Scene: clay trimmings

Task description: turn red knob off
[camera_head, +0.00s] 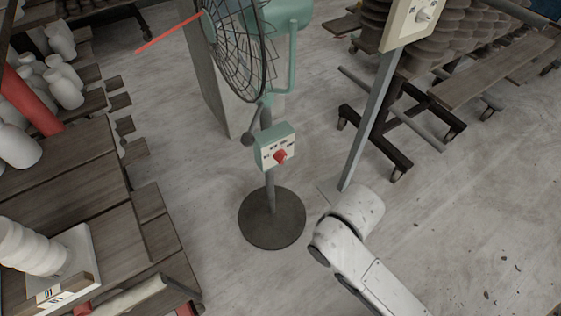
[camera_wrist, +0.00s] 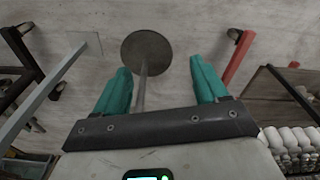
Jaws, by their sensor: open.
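The red knob (camera_head: 280,156) sits on the pale front of a small teal control box (camera_head: 265,162) on the pole of a standing fan, above its round dark base (camera_head: 272,222). Small markings surround the knob, too small to read. My arm shows at the lower right in the head view, with the gripper out of sight there. In the wrist view my gripper (camera_wrist: 160,82) has its two teal fingers wide apart and nothing held between them. The fan's base (camera_wrist: 146,48) and pole show beyond the fingers. The red knob is not visible in the wrist view.
The fan's wire cage (camera_head: 238,45) is above the box. A grey post (camera_head: 370,120) carries another panel with a pale knob (camera_head: 424,15) at the upper right. A wooden table (camera_head: 75,165) with white pottery is at left.

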